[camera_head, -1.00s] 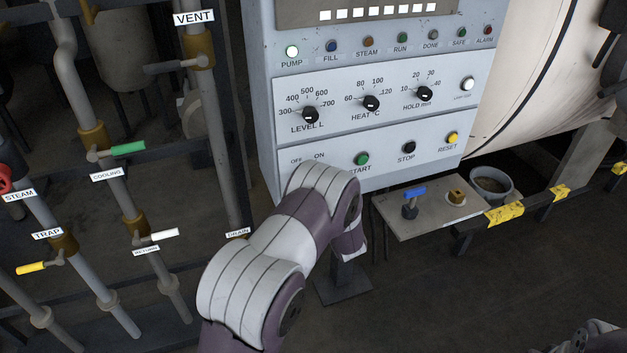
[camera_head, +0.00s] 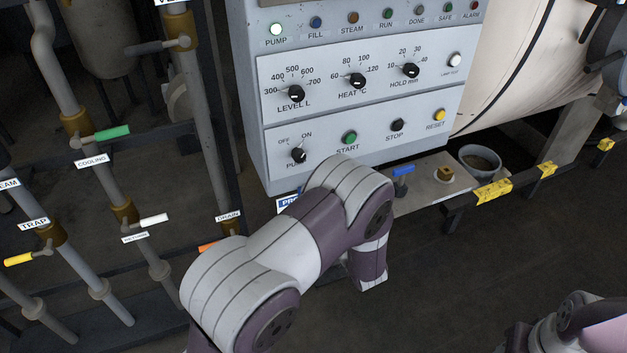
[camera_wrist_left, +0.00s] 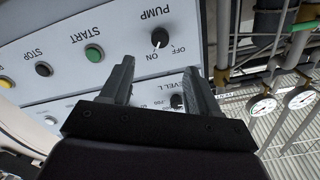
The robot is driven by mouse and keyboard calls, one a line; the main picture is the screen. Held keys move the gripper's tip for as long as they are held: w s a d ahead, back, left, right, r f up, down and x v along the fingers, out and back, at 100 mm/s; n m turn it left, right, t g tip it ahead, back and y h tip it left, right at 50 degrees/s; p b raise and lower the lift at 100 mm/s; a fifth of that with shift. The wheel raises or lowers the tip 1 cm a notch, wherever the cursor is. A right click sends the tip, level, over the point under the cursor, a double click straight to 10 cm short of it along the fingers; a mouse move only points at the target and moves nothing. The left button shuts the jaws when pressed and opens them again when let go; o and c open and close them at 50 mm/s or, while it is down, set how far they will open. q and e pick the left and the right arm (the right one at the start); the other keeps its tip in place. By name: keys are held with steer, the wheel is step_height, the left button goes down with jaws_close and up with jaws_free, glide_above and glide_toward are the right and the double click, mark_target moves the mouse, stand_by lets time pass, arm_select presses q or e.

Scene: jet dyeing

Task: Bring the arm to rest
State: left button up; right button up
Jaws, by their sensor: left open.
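My left arm (camera_head: 270,255) comes in from the bottom left of the head view and bends in front of the panel's lower edge. Its gripper is hidden there. In the left wrist view my left gripper (camera_wrist_left: 160,82) is open, with nothing between its fingers. The control panel (camera_head: 256,150) fills the space beyond it. The PUMP knob (camera_head: 298,155) has its pointer toward ON; it also shows in the left wrist view (camera_wrist_left: 160,38), apart from the fingers. The white PUMP lamp (camera_head: 276,30) is lit. Part of my right arm (camera_head: 575,325) shows at bottom right; its gripper is out of view.
Pipes with a green valve handle (camera_head: 112,133), a white one (camera_head: 154,219) and a yellow one (camera_head: 18,259) stand at left. A shelf with a blue-handled valve (camera_head: 403,171) and a grey pot (camera_head: 480,160) lie right of my left arm. The floor at lower right is clear.

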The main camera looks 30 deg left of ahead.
arm_select(q)
steer(key=shift+s+d, duration=0.1)
steer(key=shift+d, duration=0.05)
stand_by(0.3)
steer(key=s+d+f+m+g+h+p, duration=0.2)
steer(key=s+d+f+m+g+h, duration=0.15)
steer(key=d+f+h, duration=0.7)
steer(key=s+r+m+g+h+p, duration=0.3)
steer(key=s+r+g, duration=0.5)
steer(key=s+r, duration=0.6)
steer(key=shift+n+t, duration=0.65)
steer(key=shift+s+a+r+p, duration=0.3)
steer(key=shift+a+r, duration=0.25)
steer(key=shift+r, duration=0.05)
steer(key=shift+s+a+r+p, duration=0.35)
steer(key=shift+a+r, duration=0.2)
steer(key=shift+r, duration=0.1)
steer(key=shift+s+a+r+p, duration=0.3)
steer(key=shift+a+r, duration=0.25)
steer(key=shift+r, duration=0.05)
